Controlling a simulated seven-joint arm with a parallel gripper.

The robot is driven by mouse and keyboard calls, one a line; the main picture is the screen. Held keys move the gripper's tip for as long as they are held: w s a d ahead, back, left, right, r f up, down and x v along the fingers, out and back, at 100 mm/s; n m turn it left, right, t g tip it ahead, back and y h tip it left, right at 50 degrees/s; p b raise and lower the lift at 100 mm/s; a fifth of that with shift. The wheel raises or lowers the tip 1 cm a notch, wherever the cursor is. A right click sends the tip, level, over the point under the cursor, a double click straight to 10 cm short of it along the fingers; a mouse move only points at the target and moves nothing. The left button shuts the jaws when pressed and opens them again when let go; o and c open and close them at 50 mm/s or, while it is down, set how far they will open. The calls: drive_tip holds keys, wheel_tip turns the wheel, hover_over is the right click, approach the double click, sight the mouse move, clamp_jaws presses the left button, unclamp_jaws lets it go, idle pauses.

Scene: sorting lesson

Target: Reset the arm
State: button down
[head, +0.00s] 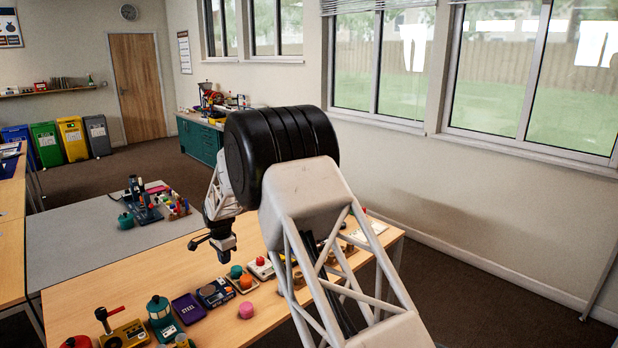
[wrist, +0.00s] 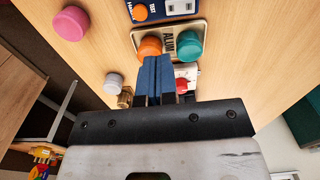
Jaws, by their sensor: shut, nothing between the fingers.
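My arm rises in the right middle of the head view, with its large black joint in front of the windows. My gripper (head: 222,246) hangs over the wooden table (head: 85,300). In the wrist view its blue fingers (wrist: 155,76) are together with nothing between them. The fingers overlap the near edge of a tray labelled ALUM (wrist: 203,27) in that picture; their height above it is hard to tell. The tray holds an orange puck (wrist: 150,47) and a teal puck (wrist: 190,45).
A pink puck (head: 247,310) lies loose on the table. A purple STEEL tray (head: 188,308) and a blue device (head: 215,292) stand nearby. A pale puck (wrist: 113,84) and a red button (wrist: 182,85) are close to the fingers in the wrist view. My arm hides part of the table.

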drive_tip(key=s+d+r+n, duration=0.1)
drive_tip(key=s+d+r, duration=0.6)
drive_tip(key=d+r, duration=0.25)
drive_tip(key=s+d+r+n+t, duration=0.1)
drive_tip(key=s+d+r+n, duration=0.1)
drive_tip(key=s+d+r, duration=0.7)
drive_tip(key=s+d+r+n, duration=0.1)
drive_tip(key=s+d+r, duration=0.45)
drive_tip(key=d, duration=0.75)
drive_tip(key=s+d+n, duration=0.1)
drive_tip(key=s+d, duration=0.5)
drive_tip(key=s, duration=0.5)
drive_tip(key=s+d+r+n+t, duration=0.1)
drive_tip(key=s+d, duration=0.5)
drive_tip(key=s, duration=0.6)
drive_tip(key=s+d+n, duration=0.2)
drive_tip(key=s+d, duration=0.5)
drive_tip(key=s, duration=0.5)
drive_tip(key=shift+s+r+n+t, duration=0.15)
drive_tip(key=shift+r+n+t, duration=0.15)
drive_tip(key=shift+r, duration=0.1)
